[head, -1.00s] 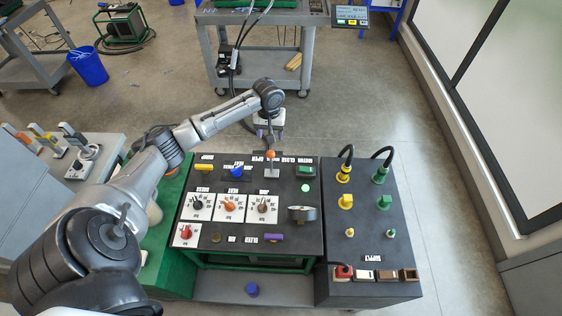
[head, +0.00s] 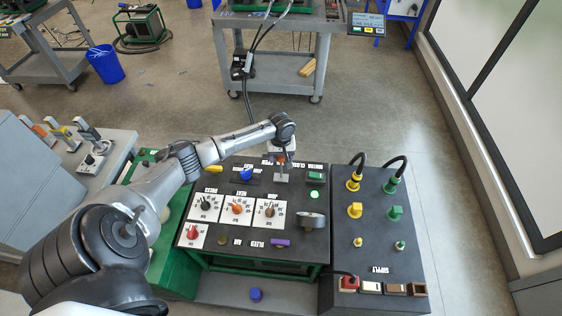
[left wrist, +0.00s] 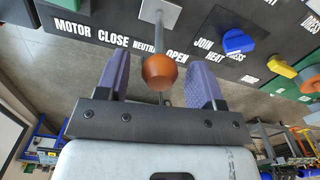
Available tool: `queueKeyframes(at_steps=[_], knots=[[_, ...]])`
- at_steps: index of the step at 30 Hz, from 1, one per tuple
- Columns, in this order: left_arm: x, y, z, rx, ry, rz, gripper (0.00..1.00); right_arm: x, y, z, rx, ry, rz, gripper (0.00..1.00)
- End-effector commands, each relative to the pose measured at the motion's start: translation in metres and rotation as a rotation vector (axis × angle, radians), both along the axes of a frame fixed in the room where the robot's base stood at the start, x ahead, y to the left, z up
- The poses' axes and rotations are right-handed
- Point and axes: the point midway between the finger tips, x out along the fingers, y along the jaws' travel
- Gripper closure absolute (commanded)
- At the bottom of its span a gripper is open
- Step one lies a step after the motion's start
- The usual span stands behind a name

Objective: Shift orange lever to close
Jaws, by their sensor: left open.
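The orange lever has a round orange ball (left wrist: 160,72) on a thin grey shaft, rising from a grey plate at the far edge of the black panel (head: 250,188). In the head view the lever's plate (head: 282,178) shows, with its ball mostly covered by my gripper. My left gripper (left wrist: 163,75) is open, with its purple-padded fingers on either side of the ball. Gaps show between the ball and both fingers. The labels CLOSE (left wrist: 113,40), NEUTRAL and OPEN lie along the panel by the lever. My right gripper is not in view.
A blue knob (head: 246,174) and a yellow handle (head: 214,169) sit left of the lever; a green switch (head: 315,177) sits right. Several dials (head: 237,208) lie nearer. A black box (head: 375,225) with cables adjoins the panel. The floor beyond is clear up to a grey cart (head: 270,50).

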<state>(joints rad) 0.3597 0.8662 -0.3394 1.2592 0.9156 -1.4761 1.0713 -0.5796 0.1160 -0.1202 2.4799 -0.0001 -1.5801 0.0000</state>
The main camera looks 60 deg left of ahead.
Motion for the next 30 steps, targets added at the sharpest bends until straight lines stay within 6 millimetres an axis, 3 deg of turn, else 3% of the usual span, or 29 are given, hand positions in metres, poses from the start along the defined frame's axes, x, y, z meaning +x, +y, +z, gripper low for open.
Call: queueKeyframes(at_steps=[7,20,30], knots=[[0.0,0.0,-0.022,0.0,-0.001,0.0,0.39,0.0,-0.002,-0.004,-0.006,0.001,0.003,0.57],[0.0,0.0,-0.026,0.0,-0.001,-0.001,0.4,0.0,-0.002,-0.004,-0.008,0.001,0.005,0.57],[0.0,0.0,-0.025,0.0,-0.001,-0.001,0.72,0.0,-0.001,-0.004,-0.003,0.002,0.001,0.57]])
